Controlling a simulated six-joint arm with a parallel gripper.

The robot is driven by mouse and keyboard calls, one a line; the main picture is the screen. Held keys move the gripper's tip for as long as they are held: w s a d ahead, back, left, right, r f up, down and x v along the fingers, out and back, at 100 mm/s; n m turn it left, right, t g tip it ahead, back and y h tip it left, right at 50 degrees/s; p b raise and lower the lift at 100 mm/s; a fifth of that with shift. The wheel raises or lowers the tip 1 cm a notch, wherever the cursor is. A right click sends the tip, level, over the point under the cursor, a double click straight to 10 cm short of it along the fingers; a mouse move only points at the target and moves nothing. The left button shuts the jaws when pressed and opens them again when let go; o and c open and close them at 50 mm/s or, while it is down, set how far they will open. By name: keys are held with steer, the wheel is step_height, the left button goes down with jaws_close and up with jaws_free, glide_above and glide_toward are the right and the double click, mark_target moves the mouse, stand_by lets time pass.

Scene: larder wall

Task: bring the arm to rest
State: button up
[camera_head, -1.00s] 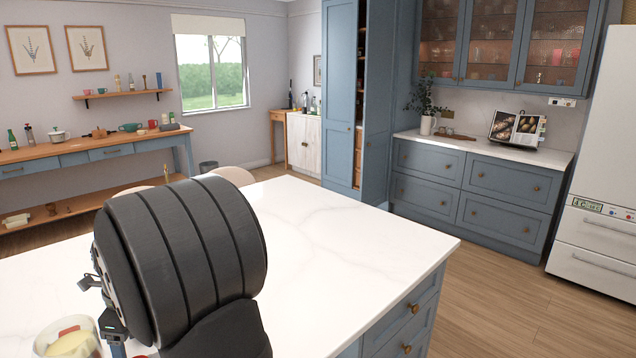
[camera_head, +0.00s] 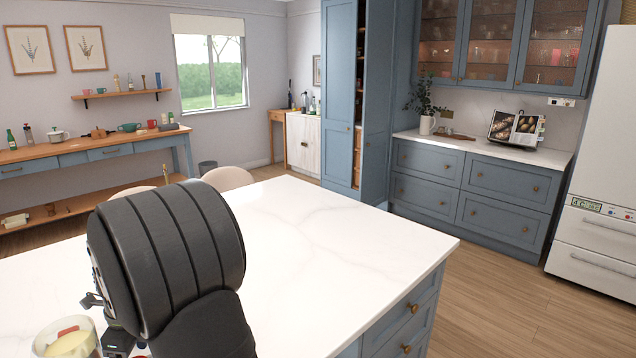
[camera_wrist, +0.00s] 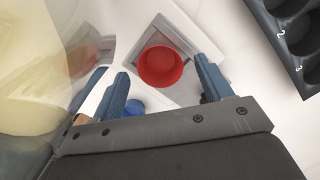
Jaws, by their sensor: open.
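My gripper (camera_wrist: 161,67) shows in the wrist view with its two blue fingers apart. No object is held between them. Beyond the fingers, a red round cup or cap (camera_wrist: 160,68) shows in the gap, over a pale square dish or holder (camera_wrist: 185,38). I cannot tell how far below the fingertips it is. In the head view my dark arm fills the lower left, over the white island top (camera_head: 330,235), and largely hides the gripper.
A clear container with yellowish contents (camera_head: 68,340) stands close beside my arm; its wall fills the wrist view's left side. A dark tray with numbered wells (camera_wrist: 292,35) is at upper right there. A blue round item (camera_wrist: 134,106) lies near the left finger. The island's right side is clear.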

step_height(320, 180, up, 2)
steer(key=shift+r, duration=0.1)
steer(key=w+d+r, duration=0.3)
steer(key=d+r, duration=0.4)
steer(key=d, duration=0.4)
steer(key=d+f+n+g+h, duration=0.1)
steer(key=d+n, duration=0.9)
steer(key=n, duration=1.1)
steer(key=shift+s+d+f+n+h, duration=0.25)
steer(key=shift+s+n+h, duration=0.1)
steer(key=shift+h, duration=0.15)
